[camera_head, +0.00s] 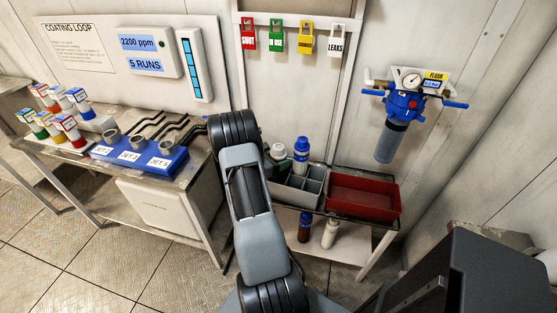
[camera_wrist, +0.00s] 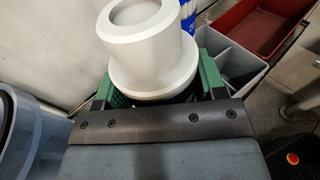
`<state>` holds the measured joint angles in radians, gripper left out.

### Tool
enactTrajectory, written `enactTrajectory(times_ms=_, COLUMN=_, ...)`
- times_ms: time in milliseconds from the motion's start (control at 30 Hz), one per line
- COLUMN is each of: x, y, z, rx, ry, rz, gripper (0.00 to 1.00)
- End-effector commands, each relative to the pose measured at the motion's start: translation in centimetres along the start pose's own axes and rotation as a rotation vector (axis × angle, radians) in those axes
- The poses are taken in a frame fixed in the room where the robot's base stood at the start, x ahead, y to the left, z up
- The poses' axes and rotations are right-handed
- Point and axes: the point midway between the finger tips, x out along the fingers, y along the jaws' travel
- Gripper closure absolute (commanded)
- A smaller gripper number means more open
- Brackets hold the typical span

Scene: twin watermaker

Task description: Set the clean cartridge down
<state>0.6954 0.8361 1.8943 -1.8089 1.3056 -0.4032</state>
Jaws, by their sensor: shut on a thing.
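The clean cartridge (camera_wrist: 150,45) is a white, stepped cylinder with a wide flange and a round recess in its top. In the wrist view it stands up between the green finger pads of my gripper (camera_wrist: 160,88), which is shut on it. In the head view my arm hides most of the gripper. The white cartridge top (camera_head: 277,151) shows just right of the arm, at the left end of the cart by the grey divided bin (camera_head: 313,186). The cartridge's underside is hidden, so I cannot tell whether it touches anything.
A blue-capped bottle (camera_head: 301,152) stands close behind the cartridge. A red tray (camera_head: 362,196) lies right of the grey bin and looks empty. A blue filter head with a gauge (camera_head: 408,101) hangs on the wall. A blue jet block (camera_head: 139,158) sits on the left bench.

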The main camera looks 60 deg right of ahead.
Motion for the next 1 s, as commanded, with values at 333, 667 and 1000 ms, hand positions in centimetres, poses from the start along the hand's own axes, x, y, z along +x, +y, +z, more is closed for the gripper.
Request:
enactTrajectory(times_ms=333, x=0.1, y=0.0, z=-0.4, rx=0.000, ry=-0.001, rz=0.000, gripper=0.88)
enactTrajectory(times_ms=667, x=0.0, y=0.0, z=-0.3, rx=-0.001, ry=0.000, rz=0.000, gripper=0.10)
enactTrajectory(times_ms=1000, x=-1.0, y=0.1, z=0.0, rx=-0.002, ry=0.000, rz=0.004, gripper=0.10)
